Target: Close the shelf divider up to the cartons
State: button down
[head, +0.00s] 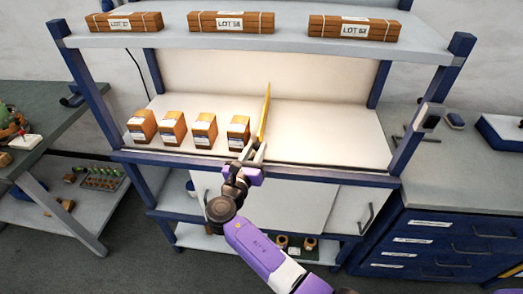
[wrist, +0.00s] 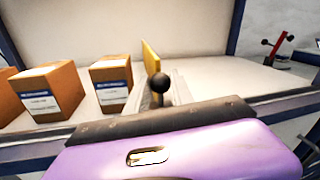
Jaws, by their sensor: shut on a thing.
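The yellow shelf divider (head: 265,114) stands upright on the lit middle shelf, just right of a row of several brown cartons (head: 204,131). The rightmost carton (head: 238,133) is the closest to the divider, with a narrow gap between them. My gripper (head: 256,152) is at the shelf's front edge, shut on the divider's near end. In the wrist view the divider (wrist: 151,58) rises behind a dark round knob (wrist: 160,83), and two cartons with white and blue labels show to its left. My fingertips are mostly hidden there.
The shelf (head: 325,135) is bare to the right of the divider. An upper shelf (head: 160,38) carries brown bundles labelled LOT. Blue posts stand at both sides. Workbenches flank the rack left and right, and white cabinet doors (head: 300,203) lie below.

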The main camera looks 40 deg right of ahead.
jog(key=shift+w+a, duration=1)
jog(key=shift+w, duration=0.2)
jog(key=c, duration=1.1)
grip_release()
jog(key=b+v, duration=0.1)
jog(key=v, duration=0.6)
jog(key=shift+s+a, duration=0.2)
jog(key=shift+a, duration=0.15)
